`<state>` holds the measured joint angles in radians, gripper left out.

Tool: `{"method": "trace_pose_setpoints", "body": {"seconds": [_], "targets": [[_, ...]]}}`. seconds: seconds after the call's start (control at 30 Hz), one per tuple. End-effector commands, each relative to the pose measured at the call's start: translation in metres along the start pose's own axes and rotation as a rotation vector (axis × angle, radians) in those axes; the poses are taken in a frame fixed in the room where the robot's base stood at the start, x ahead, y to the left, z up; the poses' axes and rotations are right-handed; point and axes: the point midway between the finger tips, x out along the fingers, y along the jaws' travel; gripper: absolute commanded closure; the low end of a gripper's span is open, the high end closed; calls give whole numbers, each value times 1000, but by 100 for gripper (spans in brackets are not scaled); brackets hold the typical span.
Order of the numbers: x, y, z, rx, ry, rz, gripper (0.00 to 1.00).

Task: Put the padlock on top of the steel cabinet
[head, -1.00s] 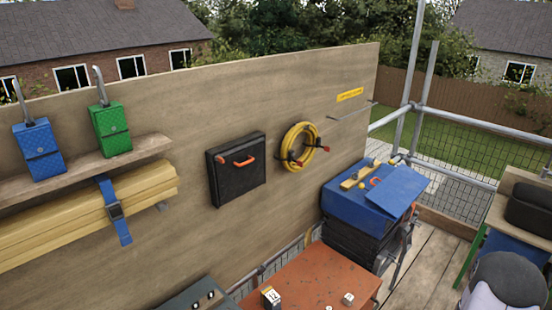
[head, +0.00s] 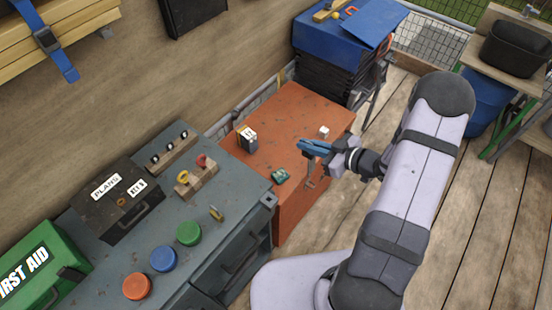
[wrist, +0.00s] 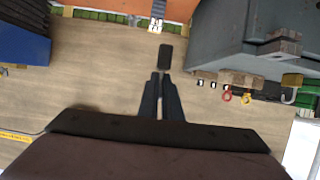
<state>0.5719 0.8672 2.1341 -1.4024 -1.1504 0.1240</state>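A small brass-coloured padlock (head: 216,213) with a shackle appears to lie near the front edge of the grey bench top; its shackle also shows at the right of the wrist view (wrist: 290,88). The orange-red cabinet (head: 300,118) with chipped paint stands to the right of the grey bench and looks like the steel cabinet. My gripper (head: 312,148), with blue fingers, is in front of or above its right part, well apart from the padlock. In the wrist view its fingers (wrist: 160,90) are parallel with a narrow gap, and nothing is clearly held.
The grey bench (head: 240,190) carries a wooden rack (head: 197,180) with red and yellow pieces, a black box (head: 118,202) and coloured lids. The cabinet top holds a small box (head: 247,138), a green item (head: 281,176) and a white cube (head: 323,132), with bare room between.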

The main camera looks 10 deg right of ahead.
Motion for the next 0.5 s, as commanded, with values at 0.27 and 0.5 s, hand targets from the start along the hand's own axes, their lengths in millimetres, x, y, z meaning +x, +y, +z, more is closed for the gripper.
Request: {"method": "trace_pose_setpoints", "body": {"seconds": [0.27, 0.5], "targets": [[68, 47, 35, 59, 0, 153, 100], [118, 74, 46, 116, -3, 286, 100]]}}
